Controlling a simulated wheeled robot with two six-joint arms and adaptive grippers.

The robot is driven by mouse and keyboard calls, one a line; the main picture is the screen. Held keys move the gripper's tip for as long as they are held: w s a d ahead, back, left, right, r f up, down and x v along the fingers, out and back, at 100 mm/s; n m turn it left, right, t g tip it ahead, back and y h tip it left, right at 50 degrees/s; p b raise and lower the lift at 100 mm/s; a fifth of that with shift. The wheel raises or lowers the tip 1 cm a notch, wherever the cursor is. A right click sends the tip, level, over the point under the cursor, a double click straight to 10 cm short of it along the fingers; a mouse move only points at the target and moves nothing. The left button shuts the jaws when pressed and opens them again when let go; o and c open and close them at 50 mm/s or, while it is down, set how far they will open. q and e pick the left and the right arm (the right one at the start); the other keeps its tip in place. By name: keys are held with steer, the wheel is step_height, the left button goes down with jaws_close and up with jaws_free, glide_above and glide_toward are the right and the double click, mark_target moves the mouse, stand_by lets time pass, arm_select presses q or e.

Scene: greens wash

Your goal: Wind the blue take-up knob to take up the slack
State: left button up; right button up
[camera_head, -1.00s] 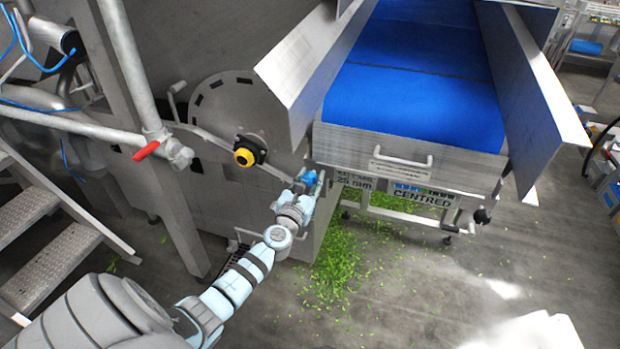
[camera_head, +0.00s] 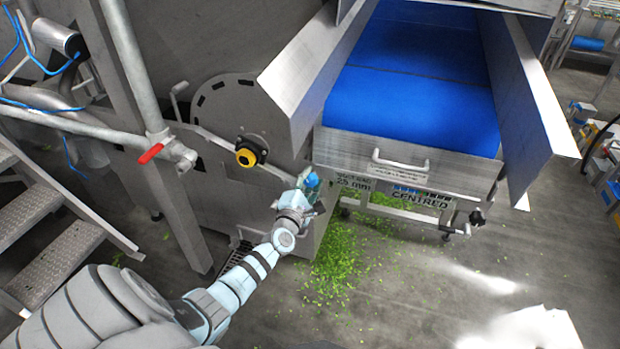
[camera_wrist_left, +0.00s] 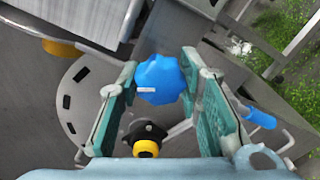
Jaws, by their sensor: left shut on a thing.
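The blue take-up knob (camera_head: 312,180) is a small lobed knob low on the side of the grey machine, left of the conveyor's front end. In the left wrist view the knob (camera_wrist_left: 160,80) sits between the two green-padded fingers. My left gripper (camera_head: 307,186) is shut on the knob, and its fingers partly cover it in the head view. The conveyor's blue belt (camera_head: 412,105) lies to the upper right of the knob, with a plate lettered "CENTRED" (camera_head: 419,201) below its front end. My right gripper is not in view.
A yellow-and-black knob (camera_head: 246,157) sits on the round plate left of my gripper. A red-handled valve (camera_head: 149,153) and pipework stand further left, above metal steps (camera_head: 75,260). Green leaf bits (camera_head: 340,260) litter the floor. Conveyor side plates (camera_head: 305,85) overhang nearby.

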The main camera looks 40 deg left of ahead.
arm_select(q)
steer(key=m+p, duration=0.1)
steer(key=m, duration=0.3)
steer(key=shift+m, duration=0.3)
steer(key=m+p, duration=0.1)
steer(key=m, duration=0.2)
steer(key=shift+m+p, duration=0.3)
steer(key=shift+m, duration=0.1)
steer(key=m+p, duration=0.1)
steer(key=m, duration=0.2)
steer(key=shift+r, duration=0.1)
steer(key=shift+m+p, duration=0.55)
steer(key=shift+m, duration=1.35)
steer(key=o, duration=1.2)
